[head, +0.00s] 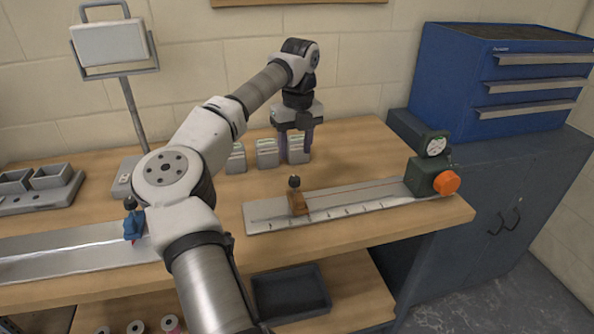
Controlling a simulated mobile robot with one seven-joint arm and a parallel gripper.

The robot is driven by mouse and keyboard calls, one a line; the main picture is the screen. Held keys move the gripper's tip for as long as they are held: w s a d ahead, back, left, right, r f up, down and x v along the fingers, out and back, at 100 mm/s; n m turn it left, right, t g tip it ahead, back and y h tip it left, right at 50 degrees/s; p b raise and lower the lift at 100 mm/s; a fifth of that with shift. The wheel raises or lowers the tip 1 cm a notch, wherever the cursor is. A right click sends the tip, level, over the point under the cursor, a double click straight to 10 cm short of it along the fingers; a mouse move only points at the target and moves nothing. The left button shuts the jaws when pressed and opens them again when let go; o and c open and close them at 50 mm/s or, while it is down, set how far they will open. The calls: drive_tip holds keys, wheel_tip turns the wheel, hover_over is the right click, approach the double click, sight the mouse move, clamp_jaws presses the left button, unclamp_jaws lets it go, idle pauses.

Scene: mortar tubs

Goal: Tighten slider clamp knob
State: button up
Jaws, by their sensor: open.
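A brown slider (298,202) with a dark knob (294,182) on top stands upright on a flat, marked metal rail (357,210) on the wooden bench. A blue slider (134,223) with a dark knob (130,203) sits on another rail (50,258) at the left. I cannot tell from the picture which knob is the clamp knob meant. My gripper (296,155) points down, open, behind the brown slider and apart from it. Its fingers are by a row of small grey blocks (267,152); I cannot tell whether they touch one.
A green block (424,178) with a round gauge (436,146) and orange knob (447,183) stands at the right rail's end. A blue drawer cabinet (450,80) is behind right. A lamp (110,45) and grey tray (40,195) are left. My arm crosses the bench's middle.

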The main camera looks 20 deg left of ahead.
sight(294, 178)
wheel_tip(294, 178, down, 8)
drive_tip(key=shift+s+a+f+p, duration=0.1)
drive_tip(key=shift+f+p, duration=0.05)
drive_tip(key=shift+p, duration=0.75)
drive_tip(key=c, duration=1)
